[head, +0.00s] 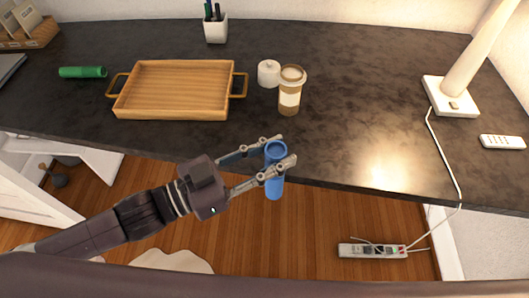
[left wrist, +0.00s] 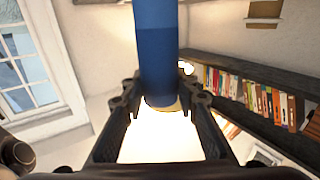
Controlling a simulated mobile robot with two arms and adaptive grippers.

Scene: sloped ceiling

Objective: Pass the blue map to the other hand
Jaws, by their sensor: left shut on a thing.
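The blue map (head: 274,190) is a rolled tube. It stands roughly upright in front of the dark desk's near edge, over the wooden floor. My left gripper (head: 279,153) is shut on the map, with one finger on each side near its upper part. In the left wrist view the blue map (left wrist: 157,50) rises between the fingers of the left gripper (left wrist: 160,95). My right gripper is not in either view.
On the dark desk (head: 350,110) are a wooden tray (head: 175,112), a green roll (head: 83,72), a paper coffee cup (head: 289,95), a white jar (head: 268,73), a pen holder (head: 216,28), a lamp (head: 450,95) and a remote (head: 502,142). A power strip (head: 371,250) lies on the floor.

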